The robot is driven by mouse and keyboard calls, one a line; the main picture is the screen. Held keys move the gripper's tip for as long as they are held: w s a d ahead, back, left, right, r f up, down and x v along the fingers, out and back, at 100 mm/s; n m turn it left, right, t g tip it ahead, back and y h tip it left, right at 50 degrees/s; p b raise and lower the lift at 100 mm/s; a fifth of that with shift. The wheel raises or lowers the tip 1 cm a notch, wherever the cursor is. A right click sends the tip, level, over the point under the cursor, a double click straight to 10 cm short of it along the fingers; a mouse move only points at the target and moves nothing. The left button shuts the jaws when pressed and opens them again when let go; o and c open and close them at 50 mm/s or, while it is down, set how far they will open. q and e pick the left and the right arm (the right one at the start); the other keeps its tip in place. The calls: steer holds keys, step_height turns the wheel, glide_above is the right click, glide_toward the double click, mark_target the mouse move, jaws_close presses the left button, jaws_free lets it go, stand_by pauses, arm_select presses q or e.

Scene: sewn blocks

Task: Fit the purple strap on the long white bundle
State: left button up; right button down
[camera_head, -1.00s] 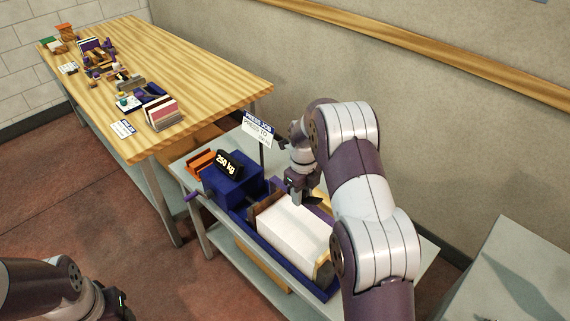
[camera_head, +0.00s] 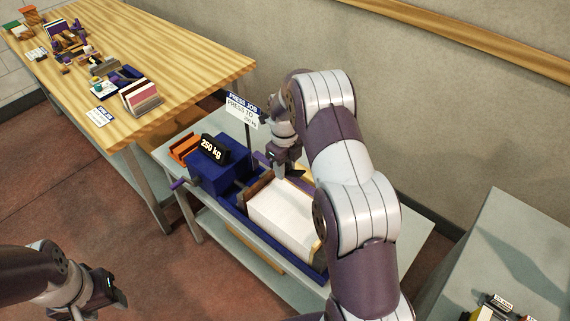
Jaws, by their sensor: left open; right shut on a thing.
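The long white bundle (camera_head: 285,215) lies in the blue press bed (camera_head: 268,240) on the grey bench, between brown end boards. My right gripper (camera_head: 285,166) points down at the bundle's far left corner. It is shut on a dark purple piece (camera_head: 298,174), probably the purple strap. Most of this piece is hidden behind the gripper and bundle, so I cannot tell whether it touches the bundle. My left gripper (camera_head: 110,290) is open and empty at the lower left, away from the bench.
A blue block with a black 250 kg weight (camera_head: 214,149) stands at the bed's left end, beside an orange rack (camera_head: 184,148). A sign (camera_head: 243,108) stands behind. A wooden table (camera_head: 170,55) holds boards and small parts. A grey table (camera_head: 500,250) is at right.

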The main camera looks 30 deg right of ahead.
steer(key=shift+s+f+b, duration=0.15)
steer(key=shift+f+b, duration=0.4)
steer(key=shift+f, duration=0.4)
steer(key=shift+f+b, duration=3.05)
steer(key=shift+f, duration=1.7)
steer(key=shift+f, duration=0.15)
steer(key=c, duration=0.6)
jaws_free()
steer(key=shift+c, duration=0.2)
